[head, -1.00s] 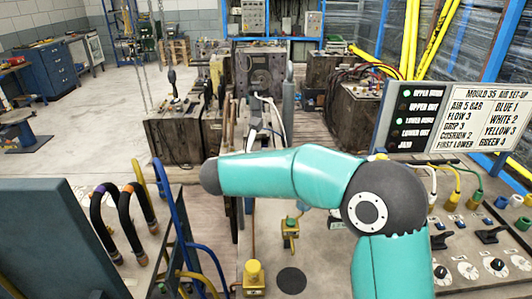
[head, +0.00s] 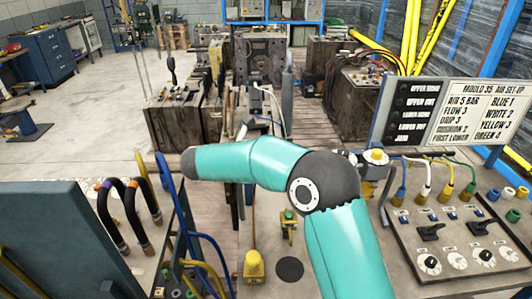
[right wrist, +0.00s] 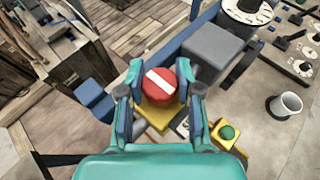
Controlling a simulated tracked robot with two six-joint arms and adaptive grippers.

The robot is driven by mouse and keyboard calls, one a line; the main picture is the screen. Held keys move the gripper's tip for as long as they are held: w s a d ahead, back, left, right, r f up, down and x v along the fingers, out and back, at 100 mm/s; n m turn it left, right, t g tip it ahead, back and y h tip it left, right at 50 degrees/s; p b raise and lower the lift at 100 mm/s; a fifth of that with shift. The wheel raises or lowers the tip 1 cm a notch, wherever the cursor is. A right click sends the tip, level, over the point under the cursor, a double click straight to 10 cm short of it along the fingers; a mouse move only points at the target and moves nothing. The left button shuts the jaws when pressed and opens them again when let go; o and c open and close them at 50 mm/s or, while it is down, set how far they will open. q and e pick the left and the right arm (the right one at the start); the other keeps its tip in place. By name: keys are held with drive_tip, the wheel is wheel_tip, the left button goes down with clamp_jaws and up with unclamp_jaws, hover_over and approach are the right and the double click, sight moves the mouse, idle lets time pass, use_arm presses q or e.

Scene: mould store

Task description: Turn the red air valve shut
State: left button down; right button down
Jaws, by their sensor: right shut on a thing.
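The red air valve (right wrist: 158,88) is a round red knob with a white bar, on a yellow base (right wrist: 158,118) in the right wrist view. Its bar slants from upper left to lower right. My right gripper (right wrist: 161,72) is shut on the knob, one finger on each side. In the head view my teal right arm crosses the middle, and I cannot make out the red knob there. My left gripper is in neither view.
A grey box (right wrist: 212,48) stands close to the right of the valve. A green button on a yellow block (right wrist: 228,132) and a white cup (right wrist: 287,105) are nearby. The sign board (head: 450,115) stands behind the switch panel (head: 455,235). Hoses stand at left.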

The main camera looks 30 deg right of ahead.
drive_tip(key=c, duration=0.7)
unclamp_jaws()
drive_tip(key=shift+w, duration=0.1)
drive_tip(key=shift+c, duration=0.2)
drive_tip(key=v, duration=1.2)
drive_tip(key=shift+a+f, duration=0.1)
